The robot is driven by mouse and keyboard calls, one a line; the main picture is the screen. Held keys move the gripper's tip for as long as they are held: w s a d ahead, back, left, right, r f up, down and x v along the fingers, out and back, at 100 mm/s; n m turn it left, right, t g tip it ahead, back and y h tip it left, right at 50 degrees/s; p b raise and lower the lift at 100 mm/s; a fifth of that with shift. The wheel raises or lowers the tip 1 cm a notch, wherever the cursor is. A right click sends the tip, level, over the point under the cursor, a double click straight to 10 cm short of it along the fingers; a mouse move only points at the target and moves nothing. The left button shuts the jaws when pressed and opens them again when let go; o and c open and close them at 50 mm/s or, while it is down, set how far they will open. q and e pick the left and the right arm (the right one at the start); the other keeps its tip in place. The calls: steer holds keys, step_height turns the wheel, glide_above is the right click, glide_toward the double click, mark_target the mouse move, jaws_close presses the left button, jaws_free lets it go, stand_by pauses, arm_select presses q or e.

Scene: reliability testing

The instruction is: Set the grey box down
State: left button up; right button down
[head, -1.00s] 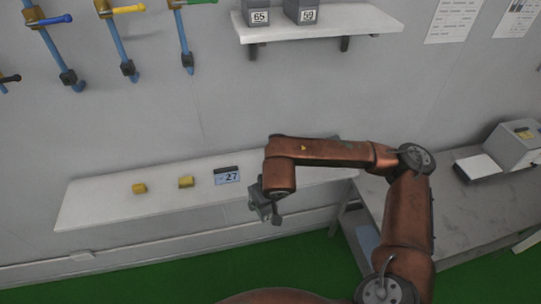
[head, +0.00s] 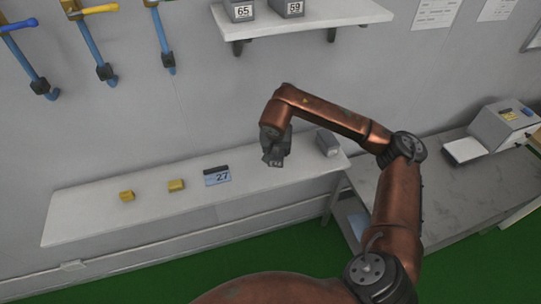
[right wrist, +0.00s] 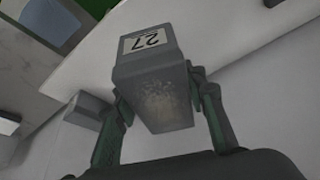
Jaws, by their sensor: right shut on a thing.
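A grey box (right wrist: 155,75) with a "27" label is between the fingers of my right gripper (right wrist: 157,92) in the right wrist view. Both fingers press on its sides. In the head view the right gripper (head: 273,156) points down over the right part of the white wall shelf (head: 100,218), with the box small and dark at its tip. I cannot tell whether the box touches the shelf. My left gripper is not in view.
Another grey box (head: 328,143) stands at the shelf's right end. An upper shelf (head: 320,20) holds boxes 65 and 59. A grey table (head: 450,190) is at right.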

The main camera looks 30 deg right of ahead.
steer(key=w+f, duration=0.4)
steer(key=f, duration=0.1)
steer(key=shift+w+d+p, duration=0.3)
steer(key=shift+w+d, duration=0.1)
steer(key=shift+w+f, duration=0.35)
steer(key=shift+f, duration=0.1)
steer(key=f, duration=0.2)
steer(key=f+p, duration=0.1)
steer(key=shift+w+f, duration=0.1)
steer(key=shift+w, duration=0.15)
steer(key=shift+d+f, duration=0.1)
steer(key=shift+f, duration=0.25)
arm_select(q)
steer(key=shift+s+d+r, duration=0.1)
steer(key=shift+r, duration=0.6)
arm_select(e)
steer(key=c, duration=1.2)
jaws_free()
